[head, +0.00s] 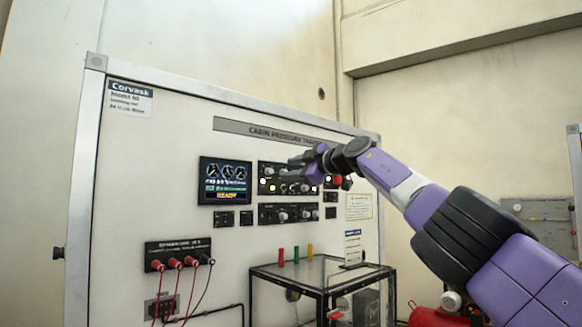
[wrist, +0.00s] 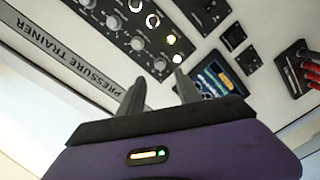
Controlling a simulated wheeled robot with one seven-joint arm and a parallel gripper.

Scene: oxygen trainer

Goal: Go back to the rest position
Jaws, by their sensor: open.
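My purple arm reaches in from the right in the head view, and my gripper (head: 305,160) is in front of the trainer's upper knob panel (head: 270,180). In the wrist view my gripper (wrist: 158,88) has its two dark fingers apart with nothing between them. The knob panel (wrist: 137,22) lies beyond the fingertips, with several knobs and lit round lamps. I cannot tell how far the tips are from it. The trainer board (head: 140,200) is a large white panel in a metal frame. Its display (head: 225,181) reads READY and also shows in the wrist view (wrist: 222,80).
A dark-framed table (head: 320,272) stands before the board's lower right, with red, green and yellow upright pieces on it. Red plugs with hanging cables sit in a socket box (head: 178,253) at lower left. A red machine (head: 435,315) is on the floor below my arm.

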